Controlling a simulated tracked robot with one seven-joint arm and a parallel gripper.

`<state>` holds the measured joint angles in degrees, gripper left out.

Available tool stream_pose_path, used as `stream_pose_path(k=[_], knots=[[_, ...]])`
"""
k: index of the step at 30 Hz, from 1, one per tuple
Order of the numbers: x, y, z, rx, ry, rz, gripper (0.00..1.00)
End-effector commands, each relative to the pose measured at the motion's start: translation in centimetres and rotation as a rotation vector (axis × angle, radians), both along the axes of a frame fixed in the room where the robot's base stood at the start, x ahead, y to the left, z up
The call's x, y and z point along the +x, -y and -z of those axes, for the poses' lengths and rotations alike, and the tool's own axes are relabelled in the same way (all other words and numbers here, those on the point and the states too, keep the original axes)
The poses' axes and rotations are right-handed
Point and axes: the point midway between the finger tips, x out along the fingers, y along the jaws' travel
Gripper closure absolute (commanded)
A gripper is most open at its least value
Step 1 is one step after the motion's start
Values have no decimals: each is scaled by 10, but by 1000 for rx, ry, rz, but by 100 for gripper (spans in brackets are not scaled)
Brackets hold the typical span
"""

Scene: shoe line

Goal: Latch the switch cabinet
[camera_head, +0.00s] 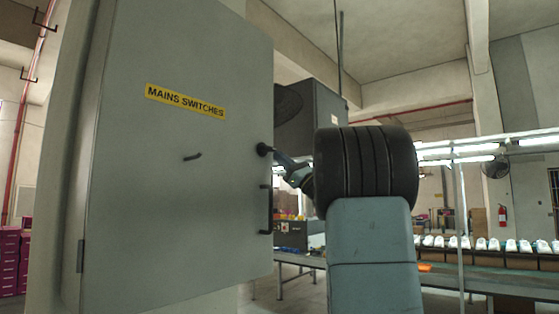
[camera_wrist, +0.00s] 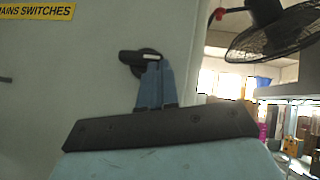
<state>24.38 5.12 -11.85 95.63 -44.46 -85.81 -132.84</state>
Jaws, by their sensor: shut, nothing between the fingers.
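The grey switch cabinet (camera_head: 150,210) fills the left of the head view. Its door carries a yellow MAINS SWITCHES label (camera_head: 185,101), which also shows at the top left of the wrist view (camera_wrist: 36,12). A black latch knob (camera_head: 263,149) sits near the door's right edge; in the wrist view the black latch (camera_wrist: 140,58) is right at my fingertips. My gripper (camera_head: 278,156) is shut and empty, its blue-grey fingers (camera_wrist: 154,66) at the latch, seemingly touching it. The fingers hide part of the latch. I cannot tell whether the door is fully flush.
A black pull handle (camera_head: 267,212) is on the door below the latch. A black fan (camera_wrist: 268,28) stands right of the cabinet. A conveyor with white shoes (camera_head: 480,243) runs at the right. Magenta boxes (camera_head: 10,262) are stacked at far left.

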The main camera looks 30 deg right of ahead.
Motion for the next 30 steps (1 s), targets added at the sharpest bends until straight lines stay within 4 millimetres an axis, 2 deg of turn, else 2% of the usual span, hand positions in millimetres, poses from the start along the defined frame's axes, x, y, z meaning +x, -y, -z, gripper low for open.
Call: stream_pose_path(k=[23,26,30], knots=[[0,-1,0,-1,1,-2,100],[0,0,5,0,0,-2,100],[-1,1,24,2,-2,-1,100]])
